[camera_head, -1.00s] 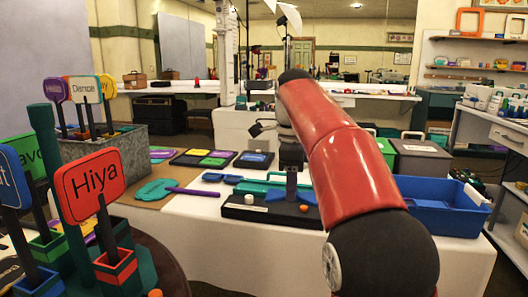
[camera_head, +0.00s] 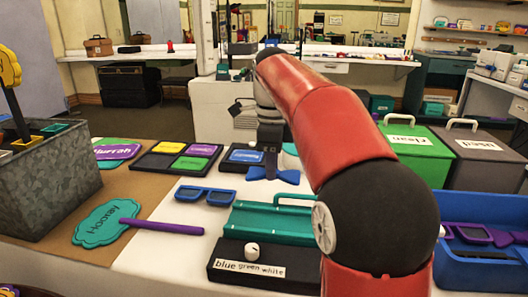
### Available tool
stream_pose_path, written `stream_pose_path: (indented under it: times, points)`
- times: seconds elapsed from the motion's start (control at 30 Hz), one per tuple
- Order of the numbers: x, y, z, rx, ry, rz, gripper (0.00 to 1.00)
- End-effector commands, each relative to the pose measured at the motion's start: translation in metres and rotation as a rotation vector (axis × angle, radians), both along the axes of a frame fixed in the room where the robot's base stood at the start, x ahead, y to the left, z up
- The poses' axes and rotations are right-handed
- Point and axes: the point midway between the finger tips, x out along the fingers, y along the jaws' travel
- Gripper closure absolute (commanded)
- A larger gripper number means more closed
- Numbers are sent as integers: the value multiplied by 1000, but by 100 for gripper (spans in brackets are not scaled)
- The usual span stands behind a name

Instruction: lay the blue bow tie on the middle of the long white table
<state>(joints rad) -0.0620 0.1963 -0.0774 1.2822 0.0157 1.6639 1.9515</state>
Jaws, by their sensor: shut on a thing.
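The blue bow tie (camera_head: 289,177) is in the middle of the head view, behind the teal tray. My gripper (camera_head: 270,172) points down and is shut on the bow tie's middle, with a blue wing showing on each side. The bow tie looks held above the table, but the exact gap cannot be told. The white table (camera_head: 160,262) runs across the foreground under the props. My red arm covers part of its right half.
A teal tray (camera_head: 262,222) and a black stand labelled "blue green white" (camera_head: 225,265) are in front. Green "clean" (camera_head: 412,160) and grey "used" (camera_head: 485,160) boxes and a blue bin (camera_head: 480,273) stand right.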

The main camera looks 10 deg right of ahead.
Motion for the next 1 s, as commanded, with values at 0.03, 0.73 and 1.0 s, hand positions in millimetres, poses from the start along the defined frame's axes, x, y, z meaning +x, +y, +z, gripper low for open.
stream_pose_path:
  times: [0.03,0.73,1.0]
  points:
    - [-1,0,-3,0,0,0,100]
    - [-1,0,-62,0,0,0,100]
    - [-1,0,-76,0,0,0,100]
